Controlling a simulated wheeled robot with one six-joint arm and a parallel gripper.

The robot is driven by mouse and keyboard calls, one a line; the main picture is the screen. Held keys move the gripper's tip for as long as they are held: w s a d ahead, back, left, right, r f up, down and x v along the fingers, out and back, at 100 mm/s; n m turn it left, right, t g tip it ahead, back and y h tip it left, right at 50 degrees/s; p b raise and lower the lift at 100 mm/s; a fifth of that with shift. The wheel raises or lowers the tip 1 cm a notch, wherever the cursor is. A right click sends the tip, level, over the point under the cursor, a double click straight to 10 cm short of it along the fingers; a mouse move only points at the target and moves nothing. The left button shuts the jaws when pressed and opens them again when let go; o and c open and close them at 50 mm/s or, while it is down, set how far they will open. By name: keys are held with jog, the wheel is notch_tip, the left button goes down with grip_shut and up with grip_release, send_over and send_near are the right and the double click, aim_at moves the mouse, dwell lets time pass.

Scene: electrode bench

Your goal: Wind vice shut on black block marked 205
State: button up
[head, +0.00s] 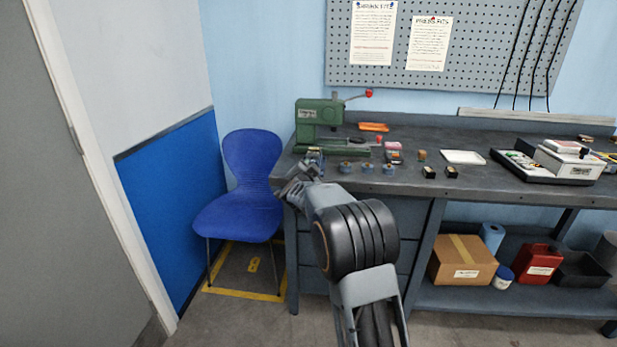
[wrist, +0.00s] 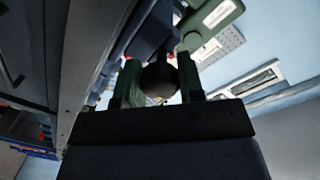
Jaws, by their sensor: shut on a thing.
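My gripper (head: 298,178) is at the bench's front left edge in the head view, just in front of the small vice (head: 315,156). In the wrist view its two fingers (wrist: 160,82) are shut on a dark round knob (wrist: 160,76), seemingly part of the vice handle. A dark blue-grey body (wrist: 150,35), probably the vice, lies just beyond the knob. My arm and gripper hide part of the vice in the head view. Two small black blocks (head: 429,172) (head: 452,171) stand on the bench to the right. I cannot read 205 anywhere, nor tell what is between the vice jaws.
A green press (head: 318,125) stands behind the vice, with a red-knobbed lever. Several small round pieces (head: 367,167) sit along the bench's front. A blue chair (head: 247,190) stands close on the left.

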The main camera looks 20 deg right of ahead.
jog(key=m+b, duration=0.4)
jog(key=m, duration=0.1)
jog(key=shift+f+m+y, duration=0.1)
jog(key=shift+m+y, duration=0.2)
jog(key=shift+m, duration=0.1)
jog(key=shift+m+b, duration=1.3)
jog(key=shift+m, duration=0.3)
jog(key=shift+r, duration=0.2)
jog(key=o, duration=0.9)
jog(key=v, duration=1.3)
jog(key=shift+s, duration=0.45)
jog(key=shift+y+p, duration=0.3)
